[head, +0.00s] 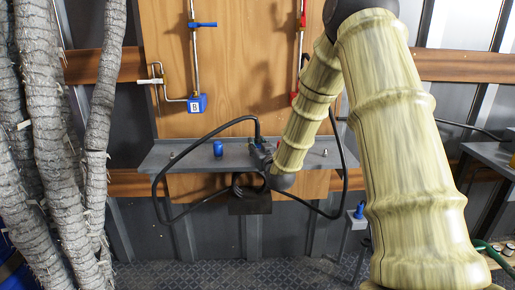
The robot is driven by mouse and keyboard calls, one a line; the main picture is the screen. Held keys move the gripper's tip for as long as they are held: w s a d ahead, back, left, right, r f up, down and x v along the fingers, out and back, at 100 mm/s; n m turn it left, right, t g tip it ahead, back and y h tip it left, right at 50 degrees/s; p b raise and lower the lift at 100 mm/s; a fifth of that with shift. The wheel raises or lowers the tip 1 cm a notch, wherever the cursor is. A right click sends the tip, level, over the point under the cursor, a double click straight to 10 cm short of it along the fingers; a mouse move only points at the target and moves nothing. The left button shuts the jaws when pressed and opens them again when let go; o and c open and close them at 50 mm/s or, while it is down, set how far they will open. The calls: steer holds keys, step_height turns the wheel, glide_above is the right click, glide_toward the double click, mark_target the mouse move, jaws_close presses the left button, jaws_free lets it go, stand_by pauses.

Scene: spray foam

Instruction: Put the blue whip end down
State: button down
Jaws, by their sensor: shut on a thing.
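My gripper (261,156) is at the end of my arm, over the middle of the grey shelf (190,151). It looks small and dark here, and my wrist partly covers it. It is shut on the blue whip end (258,142), which sits at the end of a black hose (238,120). Little of the whip end shows between the fingers. I cannot tell whether it touches the shelf. The hose arches up from it and loops down to the left of the shelf.
A blue fitting (218,149) stands on the shelf left of my gripper. A blue valve labelled B (197,103) hangs on the wooden panel (240,60) behind. Wrapped hoses (100,130) fill the left side. A grey bench (490,155) stands at right.

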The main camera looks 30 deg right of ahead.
steer(key=shift+f, duration=0.25)
steer(key=shift+r, duration=0.1)
steer(key=c, duration=1.1)
jaws_free()
